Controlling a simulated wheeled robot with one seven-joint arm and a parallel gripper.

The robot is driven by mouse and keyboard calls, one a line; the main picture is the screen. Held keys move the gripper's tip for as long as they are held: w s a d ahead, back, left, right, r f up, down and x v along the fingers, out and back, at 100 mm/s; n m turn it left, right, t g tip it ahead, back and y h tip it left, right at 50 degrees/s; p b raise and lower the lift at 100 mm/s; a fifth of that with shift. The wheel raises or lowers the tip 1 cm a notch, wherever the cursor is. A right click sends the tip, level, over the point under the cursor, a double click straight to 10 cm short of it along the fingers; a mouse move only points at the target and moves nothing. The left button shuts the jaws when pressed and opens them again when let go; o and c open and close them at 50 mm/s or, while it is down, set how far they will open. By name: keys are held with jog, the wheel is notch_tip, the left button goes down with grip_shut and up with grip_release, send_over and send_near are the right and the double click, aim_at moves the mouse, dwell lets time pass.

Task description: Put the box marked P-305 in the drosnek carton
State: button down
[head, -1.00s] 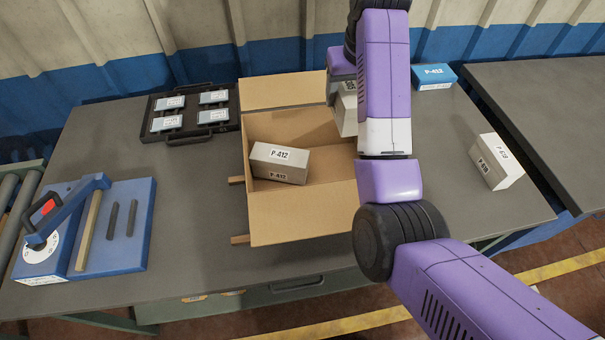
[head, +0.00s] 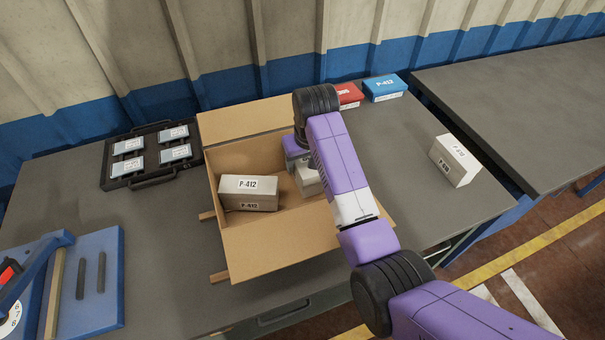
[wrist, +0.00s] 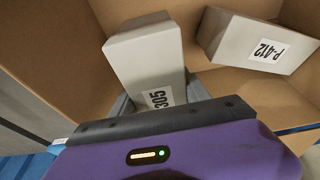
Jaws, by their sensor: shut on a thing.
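The open brown carton (head: 285,248) stands on the grey table; I can read no name on it. A pale grey box marked P-412 (head: 248,193) lies in its left part; it also shows in the wrist view (wrist: 258,42). My gripper (wrist: 160,97) is shut on another pale grey box (wrist: 146,58), whose label reads 305, its first part hidden. In the head view this held box (head: 307,180) is within the carton's right part, partly behind my arm. The two boxes are apart. I cannot tell whether the held box touches the carton's floor.
A red box (head: 348,95) and a blue P-412 box (head: 384,88) stand at the back. A white box (head: 455,160) stands at the right. A black case (head: 150,155) with several labelled pieces lies left of the carton, and a blue fixture (head: 95,285) at front left.

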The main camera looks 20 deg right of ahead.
aim_at(306, 161)
jog(key=shift+f, duration=2.85)
jog(key=shift+f, duration=0.1)
jog(key=c, duration=0.5)
grip_release()
jog(key=v, duration=1.2)
